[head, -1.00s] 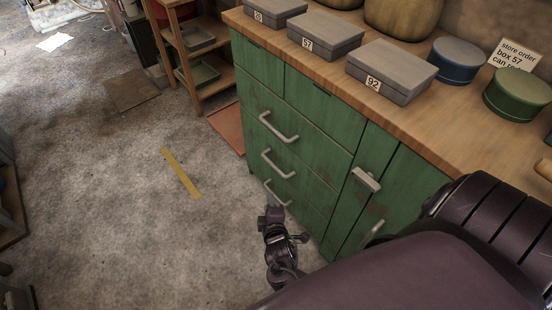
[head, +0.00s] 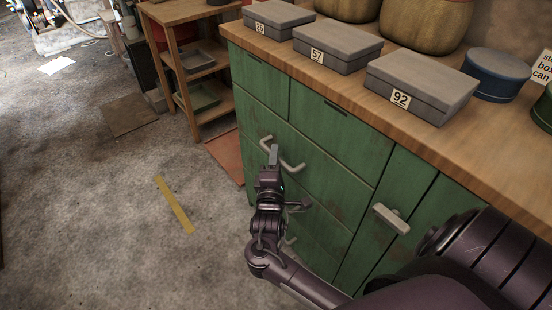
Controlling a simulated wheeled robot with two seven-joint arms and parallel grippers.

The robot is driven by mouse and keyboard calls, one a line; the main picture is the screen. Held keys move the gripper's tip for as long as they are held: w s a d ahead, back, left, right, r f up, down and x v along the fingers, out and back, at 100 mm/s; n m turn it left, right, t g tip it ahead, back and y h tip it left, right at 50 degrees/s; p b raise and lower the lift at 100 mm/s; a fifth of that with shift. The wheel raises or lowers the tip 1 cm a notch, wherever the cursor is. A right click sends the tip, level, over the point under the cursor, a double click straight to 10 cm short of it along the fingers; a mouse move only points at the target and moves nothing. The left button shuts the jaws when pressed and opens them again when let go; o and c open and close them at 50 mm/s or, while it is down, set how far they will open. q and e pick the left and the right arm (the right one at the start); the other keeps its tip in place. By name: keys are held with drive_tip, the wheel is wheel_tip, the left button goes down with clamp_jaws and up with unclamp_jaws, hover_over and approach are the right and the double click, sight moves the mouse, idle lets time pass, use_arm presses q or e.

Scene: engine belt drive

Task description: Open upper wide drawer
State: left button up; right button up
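The upper wide drawer (head: 335,170) is in the green cabinet, below two small drawers, and looks closed. Its pale bar handle (head: 292,165) is partly covered by my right gripper (head: 273,154). The gripper's grey fingertip overlaps the left part of the handle in the head view. I cannot tell whether it touches the handle or is only in front of it, nor whether the fingers are apart. My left gripper is not in view.
Lower drawer handles (head: 290,242) sit below, partly hidden by my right arm. A cabinet door handle (head: 391,218) sticks out at the right. Boxes, including box 92 (head: 422,85), stand on the wooden top (head: 345,95). The floor (head: 120,220) at the left is mostly clear.

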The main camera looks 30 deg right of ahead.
drive_tip(key=shift+w+d, duration=0.25)
drive_tip(key=shift+w, duration=0.05)
clamp_jaws()
idle(0.3)
